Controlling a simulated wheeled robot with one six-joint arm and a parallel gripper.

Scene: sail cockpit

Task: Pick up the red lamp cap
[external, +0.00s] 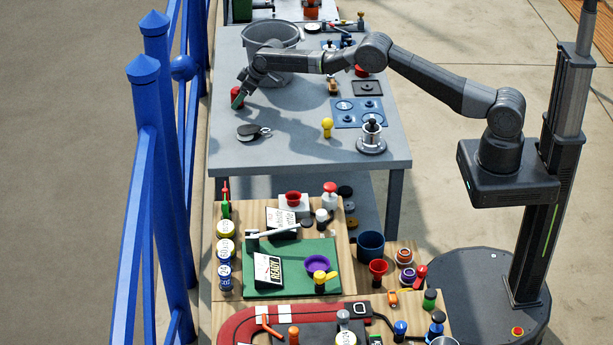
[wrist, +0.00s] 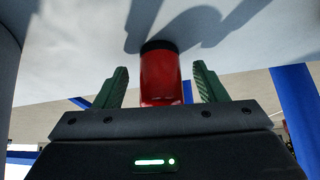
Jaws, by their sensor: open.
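The red lamp cap (external: 237,97) stands near the left edge of the grey table (external: 300,145) in the external view. In the wrist view the red lamp cap (wrist: 160,78) shows as a red cylinder with a dark band at its far end. My gripper (wrist: 160,85) is open, with one green finger on each side of the cap and a visible gap on both sides. In the external view my gripper (external: 243,92) is right at the cap and partly covers it.
A grey bucket (external: 270,36) stands behind my gripper. A dark round item with a clip (external: 249,131) lies in front of it. A blue plate (external: 360,112), a yellow knob (external: 327,127) and a silver base (external: 371,143) sit to the right. A blue railing (external: 160,130) runs along the left.

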